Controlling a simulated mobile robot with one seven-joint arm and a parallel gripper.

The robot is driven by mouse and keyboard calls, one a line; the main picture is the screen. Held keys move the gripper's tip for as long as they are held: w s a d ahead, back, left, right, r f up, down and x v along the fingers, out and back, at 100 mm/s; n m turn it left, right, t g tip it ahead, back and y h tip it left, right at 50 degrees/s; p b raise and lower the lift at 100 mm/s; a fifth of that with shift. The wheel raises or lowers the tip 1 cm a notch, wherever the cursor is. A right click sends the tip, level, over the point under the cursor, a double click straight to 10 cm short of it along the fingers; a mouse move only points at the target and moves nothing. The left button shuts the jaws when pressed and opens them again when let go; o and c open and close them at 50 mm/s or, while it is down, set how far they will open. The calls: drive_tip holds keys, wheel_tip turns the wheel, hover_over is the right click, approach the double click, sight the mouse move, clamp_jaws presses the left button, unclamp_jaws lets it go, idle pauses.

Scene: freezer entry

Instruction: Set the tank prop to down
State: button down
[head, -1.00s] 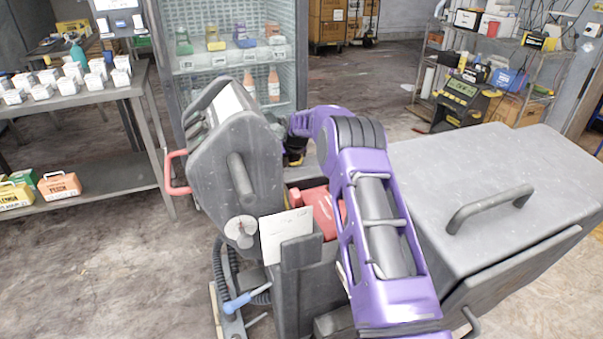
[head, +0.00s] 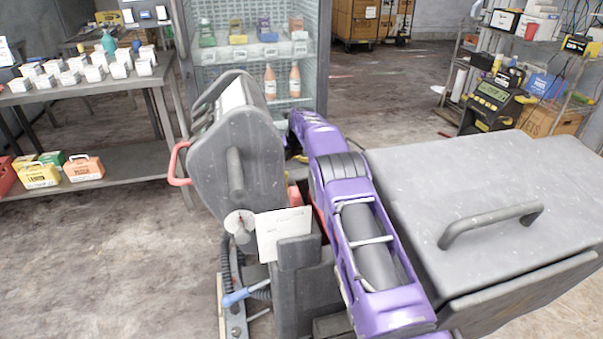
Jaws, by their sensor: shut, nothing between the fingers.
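A grey tank-like housing (head: 238,140) stands tilted up in the middle of the head view, with a red handle (head: 178,164) on its left side. A short grey rod (head: 235,172) sticks out of its near face. I cannot tell which part is the tank prop, or how it is set. My purple arm reaches past the right side of the housing. Only a dark and yellow bit of my gripper (head: 293,149) shows at the housing's far right edge. Its fingertips are hidden, and I see nothing held.
A grey chest with a handled lid (head: 490,185) fills the right, close to my arm. A white card (head: 282,234) and a blue-ended cable (head: 237,297) are at the front. A bottle cabinet (head: 324,60) stands behind, a table (head: 95,92) at left. Floor at left is clear.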

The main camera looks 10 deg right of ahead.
drive_tip(key=shift+w+a+f, duration=0.1)
drive_tip(key=shift+w+f, duration=0.15)
drive_tip(key=shift+w, duration=0.15)
drive_tip(key=shift+w+f+b, duration=0.1)
drive_tip(key=shift+w+b, duration=0.15)
drive_tip(key=shift+b, duration=0.05)
idle(0.5)
